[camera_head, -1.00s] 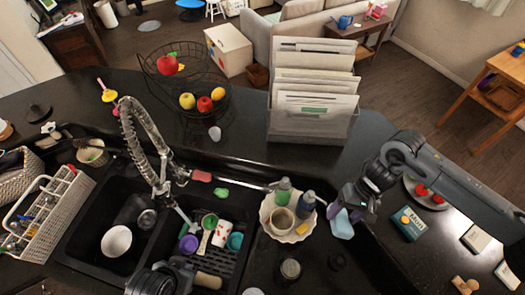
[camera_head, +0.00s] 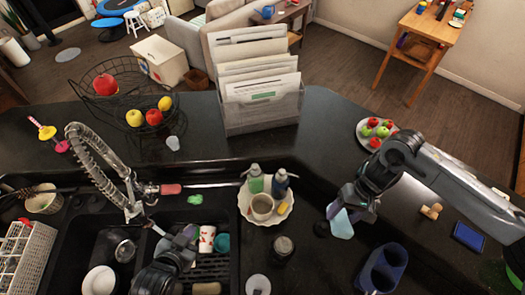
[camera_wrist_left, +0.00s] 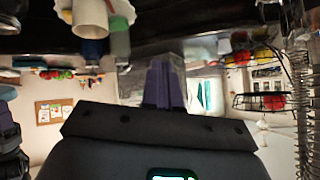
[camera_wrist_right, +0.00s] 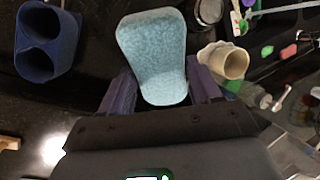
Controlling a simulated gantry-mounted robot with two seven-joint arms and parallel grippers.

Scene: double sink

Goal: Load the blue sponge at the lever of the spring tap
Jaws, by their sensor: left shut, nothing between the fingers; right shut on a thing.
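The light blue sponge (camera_head: 343,224) is held in my right gripper (camera_head: 350,208) above the dark counter, right of the scalloped dish. In the right wrist view the sponge (camera_wrist_right: 153,50) stands out between the purple fingers. The spring tap (camera_head: 102,165) rises behind the sink at the left, well apart from the sponge; I cannot clearly make out its lever. My left gripper (camera_head: 184,238) is shut and empty over the right basin, just right of the tap. Its closed purple fingers (camera_wrist_left: 165,82) show in the left wrist view.
A scalloped dish (camera_head: 246,213) with a cup and two bottles stands between the right gripper and the tap. A dark blue two-hole holder (camera_head: 397,258) stands at the front right. A file rack (camera_head: 262,112) and wire fruit basket (camera_head: 120,83) stand behind.

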